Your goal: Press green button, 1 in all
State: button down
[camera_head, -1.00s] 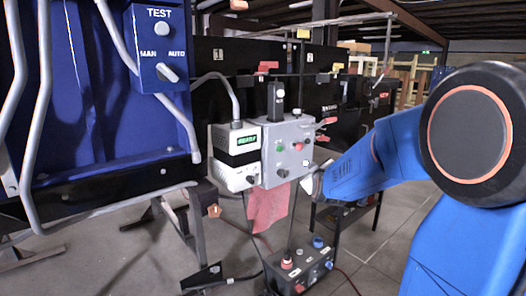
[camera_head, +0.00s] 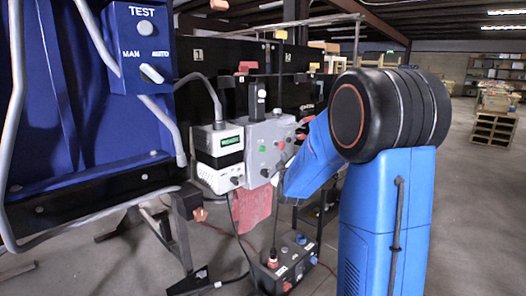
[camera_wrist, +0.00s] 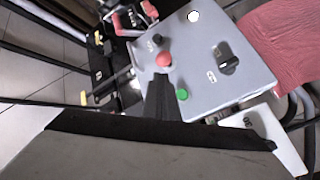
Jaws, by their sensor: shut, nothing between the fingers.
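The green button (camera_head: 263,149) is on the front of a grey control box (camera_head: 285,131). In the wrist view the green button (camera_wrist: 181,95) lies on the grey panel (camera_wrist: 205,60), just right of my gripper's dark fingers. My gripper (camera_wrist: 160,78) is shut and empty. Its tips overlap the panel in the view, between the green button and a red button (camera_wrist: 164,60). I cannot tell whether the fingers touch the panel. In the head view my fingers are not clearly visible near the box.
A black knob (camera_wrist: 228,63) is on the same panel. A white unit with a green display (camera_head: 230,141) stands left of the box. A red cloth (camera_head: 250,208) hangs below. A second button box (camera_head: 285,268) sits lower. The blue TEST switch box (camera_head: 143,45) is at upper left.

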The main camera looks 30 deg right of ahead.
jog(key=w+a, duration=0.2)
jog(key=w, duration=0.6)
jog(key=shift+a, duration=0.4)
jog(key=shift+w+a, duration=0.1)
dwell(1.8)
jog(key=shift+w, duration=0.25)
jog(key=shift+w+a, duration=0.25)
jog(key=shift+w, duration=0.25)
dwell(0.8)
jog(key=shift+s, duration=0.15)
jog(key=shift+s+d, duration=0.3)
jog(key=shift+s, duration=0.45)
jog(key=shift+s+d, duration=0.3)
jog(key=shift+s, duration=0.5)
jog(key=shift+s+d, duration=0.25)
jog(key=shift+s, duration=0.5)
jog(key=shift+s+d, duration=0.3)
jog(key=shift+s, duration=0.5)
